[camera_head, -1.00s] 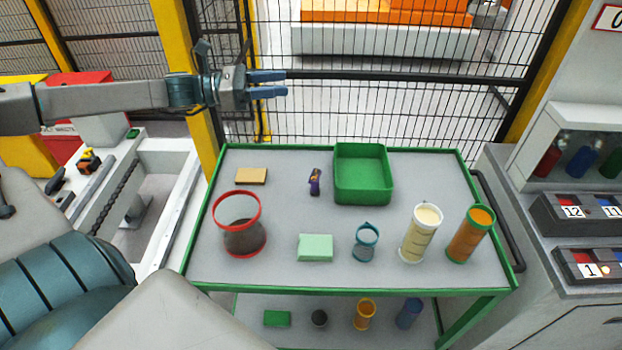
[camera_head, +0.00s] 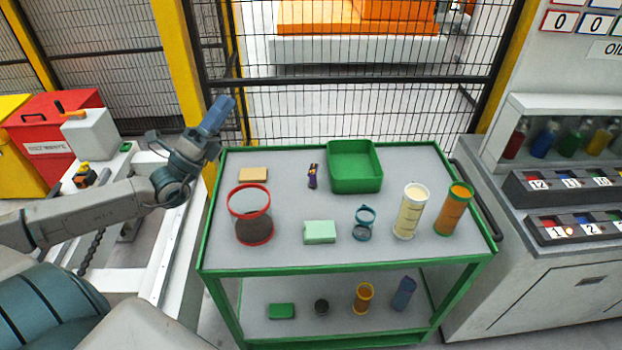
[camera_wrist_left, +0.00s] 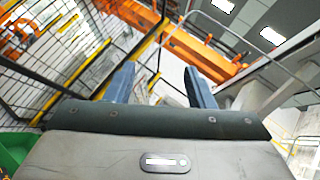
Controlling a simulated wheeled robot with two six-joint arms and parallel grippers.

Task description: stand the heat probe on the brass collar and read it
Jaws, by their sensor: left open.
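My left gripper (camera_head: 215,117) is raised at the cart's back left corner, tilted up and to the right. In the left wrist view its two blue fingers (camera_wrist_left: 160,87) stand apart with nothing between them. A small purple and orange object (camera_head: 313,176) stands on the cart top; I cannot tell whether it is the heat probe. A yellow and black tool (camera_head: 84,175) lies on the white bench at left, partly behind my left arm. I cannot make out a brass collar in either view. My right gripper is not in view.
The green-edged cart (camera_head: 290,262) holds a green bin (camera_head: 355,186), a red-rimmed jar (camera_head: 250,232), a pale green block (camera_head: 320,232), a tan block (camera_head: 253,174) and several cylinders. A mesh fence (camera_head: 350,112) stands behind. A grey console (camera_head: 560,235) is at right.

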